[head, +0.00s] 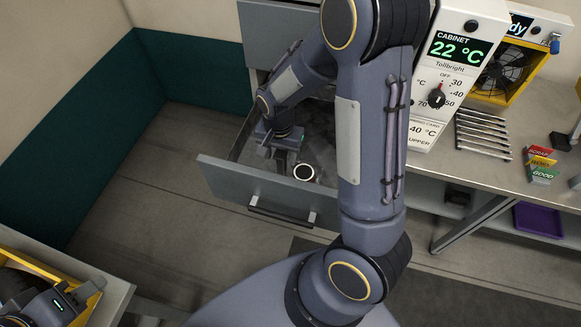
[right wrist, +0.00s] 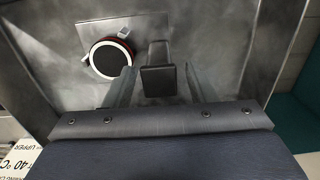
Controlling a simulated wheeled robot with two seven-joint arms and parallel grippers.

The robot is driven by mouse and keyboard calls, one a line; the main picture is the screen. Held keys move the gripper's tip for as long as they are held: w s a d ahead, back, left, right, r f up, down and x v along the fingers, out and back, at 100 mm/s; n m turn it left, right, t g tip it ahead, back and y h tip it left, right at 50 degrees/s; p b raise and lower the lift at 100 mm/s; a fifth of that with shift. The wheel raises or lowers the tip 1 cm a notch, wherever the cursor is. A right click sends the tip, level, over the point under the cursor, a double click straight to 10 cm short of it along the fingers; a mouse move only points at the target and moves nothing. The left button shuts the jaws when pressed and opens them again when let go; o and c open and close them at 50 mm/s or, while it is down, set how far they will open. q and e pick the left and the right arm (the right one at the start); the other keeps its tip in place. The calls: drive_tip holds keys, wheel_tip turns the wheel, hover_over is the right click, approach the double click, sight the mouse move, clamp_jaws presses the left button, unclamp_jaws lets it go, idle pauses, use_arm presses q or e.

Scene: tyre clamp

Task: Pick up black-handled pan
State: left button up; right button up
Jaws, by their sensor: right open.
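In the right wrist view, a black block-shaped handle (right wrist: 158,80) stands between the two fingers of my right gripper (right wrist: 160,92). I cannot tell what it joins to, and no pan shape shows clearly. The fingers are apart, with gaps on both sides of the handle. In the head view, my right gripper (head: 284,160) reaches down into an open grey drawer (head: 235,180). My left gripper (head: 85,297) is at the lower left, and its fingertips are not clear.
A round dark item with a white rim (right wrist: 110,59) lies in the drawer beside the handle; it also shows in the head view (head: 303,173). A pale flat plate (right wrist: 140,24) is near it. The drawer walls surround my right gripper. A cabinet control panel (head: 447,70) stands to the right.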

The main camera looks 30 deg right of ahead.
drive_tip(key=shift+f, duration=0.1)
drive_tip(key=shift+c, duration=0.4)
clamp_jaws()
